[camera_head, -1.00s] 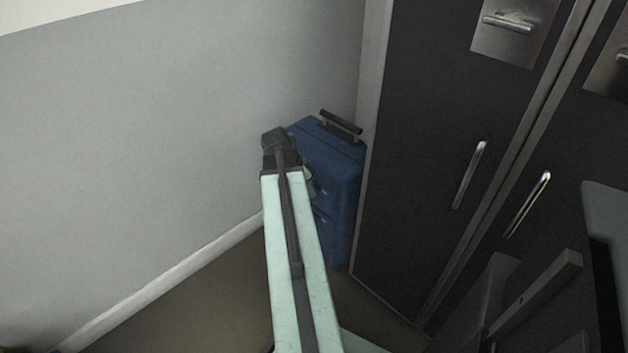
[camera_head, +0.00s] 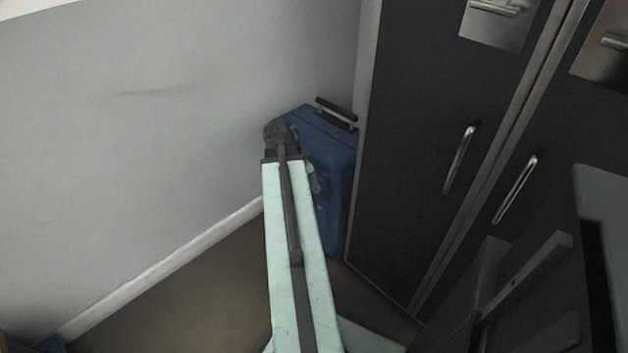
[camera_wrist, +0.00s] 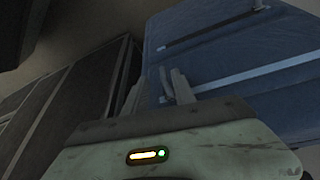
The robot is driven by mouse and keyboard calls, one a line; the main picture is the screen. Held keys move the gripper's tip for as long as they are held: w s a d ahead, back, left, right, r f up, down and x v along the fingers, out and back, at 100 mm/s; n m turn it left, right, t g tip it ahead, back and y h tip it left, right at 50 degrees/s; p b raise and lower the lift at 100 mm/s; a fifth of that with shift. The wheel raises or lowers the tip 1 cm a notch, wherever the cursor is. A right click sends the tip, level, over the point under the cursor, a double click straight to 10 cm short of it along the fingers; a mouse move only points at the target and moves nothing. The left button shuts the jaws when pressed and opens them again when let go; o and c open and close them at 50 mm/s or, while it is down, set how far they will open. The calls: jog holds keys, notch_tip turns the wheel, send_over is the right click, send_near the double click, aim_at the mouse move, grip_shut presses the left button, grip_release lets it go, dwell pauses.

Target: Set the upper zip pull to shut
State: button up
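The blue suitcase (camera_head: 337,160) stands upright in the corner between wall and cabinet, partly hidden by my arm. The zip line lower in the picture (camera_wrist: 270,69) runs to my gripper. A small grey piece, possibly its zip pull (camera_wrist: 165,83), shows close by the right finger; I cannot tell whether they touch. My gripper (camera_wrist: 155,90) has its fingers apart, at the suitcase's edge. In the head view my gripper (camera_head: 314,180) is mostly hidden behind my arm.
A dark cabinet (camera_head: 420,130) with metal handles stands right beside the suitcase. The grey wall (camera_head: 150,120) with a white skirting board (camera_head: 160,265) is on the left. Open floor (camera_head: 190,305) lies at the lower left. A suitcase handle (camera_head: 337,113) rises on top.

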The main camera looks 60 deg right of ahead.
jog(key=p+v, duration=0.7)
jog(key=shift+r, duration=0.4)
jog(key=shift+w+a, duration=0.1)
jog(key=shift+w, duration=0.1)
